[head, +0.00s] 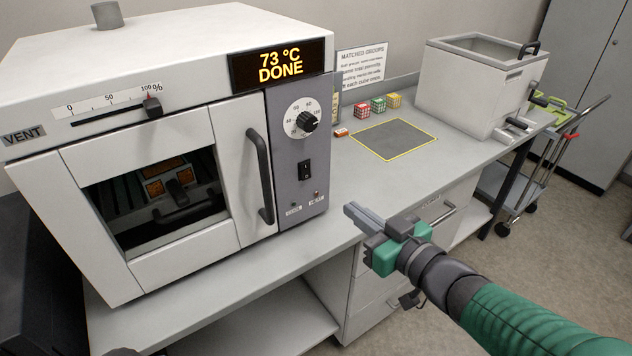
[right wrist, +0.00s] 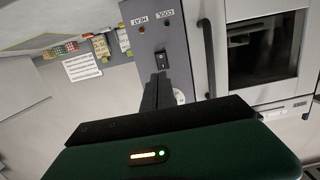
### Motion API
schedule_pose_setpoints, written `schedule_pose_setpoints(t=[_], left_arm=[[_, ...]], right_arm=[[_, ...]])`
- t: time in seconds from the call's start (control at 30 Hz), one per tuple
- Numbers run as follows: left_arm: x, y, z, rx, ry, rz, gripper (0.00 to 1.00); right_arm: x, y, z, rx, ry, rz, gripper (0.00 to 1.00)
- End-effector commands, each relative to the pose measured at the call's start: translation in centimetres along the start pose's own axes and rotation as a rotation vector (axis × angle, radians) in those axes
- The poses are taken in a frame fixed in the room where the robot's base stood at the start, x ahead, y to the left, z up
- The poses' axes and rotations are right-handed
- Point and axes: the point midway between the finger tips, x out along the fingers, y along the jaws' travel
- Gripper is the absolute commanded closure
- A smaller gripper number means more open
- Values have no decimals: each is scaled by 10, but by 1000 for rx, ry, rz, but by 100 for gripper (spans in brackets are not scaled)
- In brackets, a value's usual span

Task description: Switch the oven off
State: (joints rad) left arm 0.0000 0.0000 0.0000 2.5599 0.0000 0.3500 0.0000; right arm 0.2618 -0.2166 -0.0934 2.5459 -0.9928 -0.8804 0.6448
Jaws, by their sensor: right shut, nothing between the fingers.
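The white oven (head: 180,85) stands at the left of the bench with its door shut. Its display (head: 281,64) reads 73 °C DONE. The grey control panel (head: 285,160) carries a dial (head: 307,121), a black rocker switch (head: 306,170) and two small lamps beneath. My right gripper (head: 352,213) is shut and empty, right of and lower than the switch in the head view, apart from the panel. In the upside-down right wrist view, the switch (right wrist: 161,61) lies just beyond the shut fingertips (right wrist: 158,82). The fingers partly cover the dial (right wrist: 179,96). My left gripper is not seen.
The vent slider (head: 152,106) is at the 100% end. The door handle (head: 259,175) stands out left of the panel. Several small cubes (head: 378,104) and a yellow-edged grey mat (head: 393,139) lie on the bench. A grey bath (head: 478,85) and a trolley (head: 540,165) are farther right.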

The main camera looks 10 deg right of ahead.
Motion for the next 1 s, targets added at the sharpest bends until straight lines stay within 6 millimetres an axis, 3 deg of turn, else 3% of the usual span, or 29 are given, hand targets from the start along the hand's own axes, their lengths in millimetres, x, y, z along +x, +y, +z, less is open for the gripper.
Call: schedule_pose_setpoints(t=[0.23,0.37,0.43,0.7,1.0], left_arm=[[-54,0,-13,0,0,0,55],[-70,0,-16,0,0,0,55],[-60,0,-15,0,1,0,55],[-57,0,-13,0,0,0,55],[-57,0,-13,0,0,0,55]], right_arm=[[22,0,-10,7,-8,0,100],[46,0,-7,5,-7,-1,100],[62,0,2,-1,-2,-1,100],[117,-1,1,-1,-1,0,100],[137,0,0,-1,0,2,100]])
